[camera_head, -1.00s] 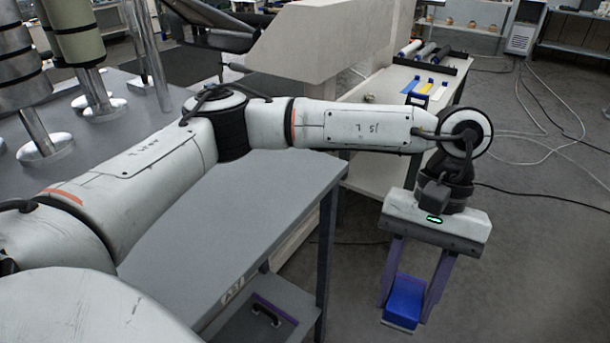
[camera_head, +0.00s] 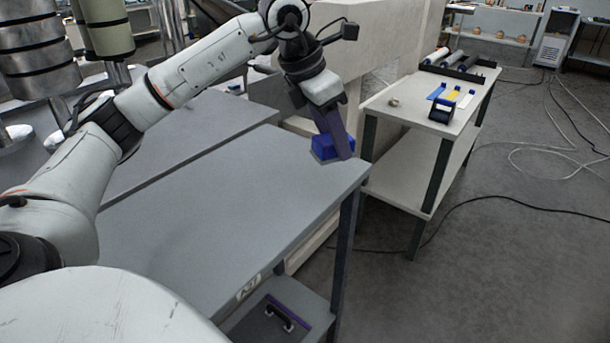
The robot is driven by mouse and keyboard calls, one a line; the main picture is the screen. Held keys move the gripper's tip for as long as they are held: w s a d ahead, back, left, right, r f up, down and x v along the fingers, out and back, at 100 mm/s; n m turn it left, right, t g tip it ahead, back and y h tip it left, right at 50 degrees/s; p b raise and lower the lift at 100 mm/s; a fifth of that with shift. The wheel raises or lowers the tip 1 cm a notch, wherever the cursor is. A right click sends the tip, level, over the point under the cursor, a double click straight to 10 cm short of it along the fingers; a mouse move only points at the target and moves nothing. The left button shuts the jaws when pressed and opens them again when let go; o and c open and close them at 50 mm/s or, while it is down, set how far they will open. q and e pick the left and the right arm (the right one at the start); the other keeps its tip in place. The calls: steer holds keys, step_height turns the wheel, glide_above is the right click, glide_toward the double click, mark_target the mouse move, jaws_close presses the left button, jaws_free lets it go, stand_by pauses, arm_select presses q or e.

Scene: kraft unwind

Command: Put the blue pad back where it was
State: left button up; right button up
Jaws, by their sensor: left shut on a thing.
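The blue pad (camera_head: 321,146) is in my left gripper (camera_head: 333,148), at the far right corner of the grey table (camera_head: 240,200). My left gripper points down and is shut on the pad; its purple finger hides part of it. The pad is at or just above the tabletop; I cannot tell whether it touches. My right gripper is not in view.
The grey table is bare in front of the pad. A purple-edged item with a black handle (camera_head: 280,316) lies on its lower shelf. Metal posts stand at the left.

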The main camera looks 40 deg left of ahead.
arm_select(q)
steer(key=a+r+n+y, duration=0.2)
steer(key=a+r+n, duration=0.1)
steer(key=a+n, duration=0.3)
steer(key=f, duration=0.4)
steer(key=a+f, duration=0.1)
steer(key=shift+s+f, duration=0.4)
steer(key=shift+m, duration=0.3)
steer(key=shift+d+f, duration=0.1)
steer(key=shift+f, duration=2.1)
steer(key=shift+f+b, duration=0.2)
steer(key=shift+b, duration=0.2)
steer(key=o, duration=1)
steer(key=shift+r, duration=0.1)
